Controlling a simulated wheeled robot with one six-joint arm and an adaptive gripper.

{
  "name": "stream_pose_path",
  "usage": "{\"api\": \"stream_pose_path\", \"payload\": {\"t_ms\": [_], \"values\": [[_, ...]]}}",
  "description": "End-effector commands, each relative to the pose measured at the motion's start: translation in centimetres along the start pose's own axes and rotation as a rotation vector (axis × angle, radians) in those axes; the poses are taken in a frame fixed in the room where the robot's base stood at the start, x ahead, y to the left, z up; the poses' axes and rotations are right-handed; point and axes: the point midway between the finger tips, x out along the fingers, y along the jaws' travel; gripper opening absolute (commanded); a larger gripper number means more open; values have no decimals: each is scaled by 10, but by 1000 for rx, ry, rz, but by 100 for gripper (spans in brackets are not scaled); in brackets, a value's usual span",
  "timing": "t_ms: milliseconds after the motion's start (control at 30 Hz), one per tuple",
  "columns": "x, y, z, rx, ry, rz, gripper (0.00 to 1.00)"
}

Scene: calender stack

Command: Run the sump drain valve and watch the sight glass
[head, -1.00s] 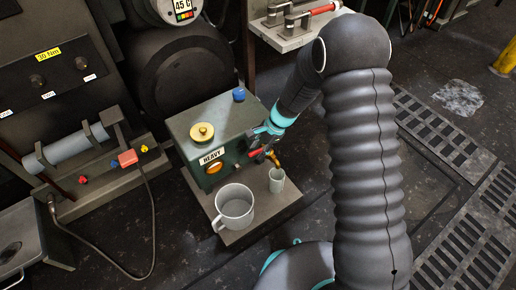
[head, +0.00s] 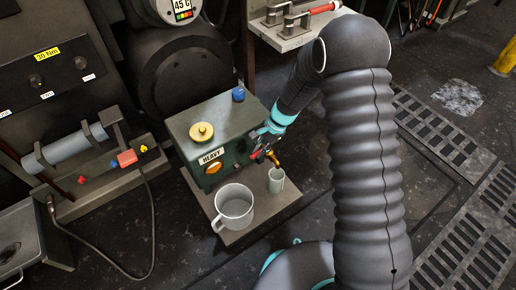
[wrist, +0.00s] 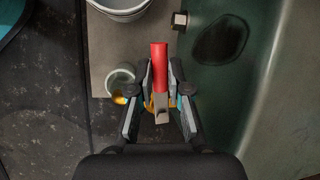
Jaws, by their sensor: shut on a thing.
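The green sump tank (head: 215,125) has a brass cap on top, a "HEAVY" label and a round amber sight glass (head: 213,167) low on its front. A brass drain valve (head: 273,158) sticks out at its right, above a small grey cup (head: 277,181). The valve's red lever (wrist: 159,66) lies between my fingers in the wrist view. My gripper (head: 262,152) is shut on this lever; it also shows in the wrist view (wrist: 160,88). An amber spot (wrist: 119,99) shows at the small cup's rim; I cannot tell whether it is spout or liquid.
A larger grey mug (head: 234,207) stands left of the small cup on the same plate (head: 262,222). A blue knob (head: 238,94) sits on the tank top. A bench with a grey cylinder (head: 70,148) is at left. Floor grating (head: 435,125) lies at right.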

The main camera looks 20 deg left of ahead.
Motion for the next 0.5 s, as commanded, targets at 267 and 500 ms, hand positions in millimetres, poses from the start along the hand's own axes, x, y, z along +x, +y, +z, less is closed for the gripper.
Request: {"api": "stream_pose_path", "payload": {"t_ms": [267, 500], "values": [[-3, 10, -2, -211, -44, 86, 0], [-6, 19, -5, -390, -82, 160, 0]]}}
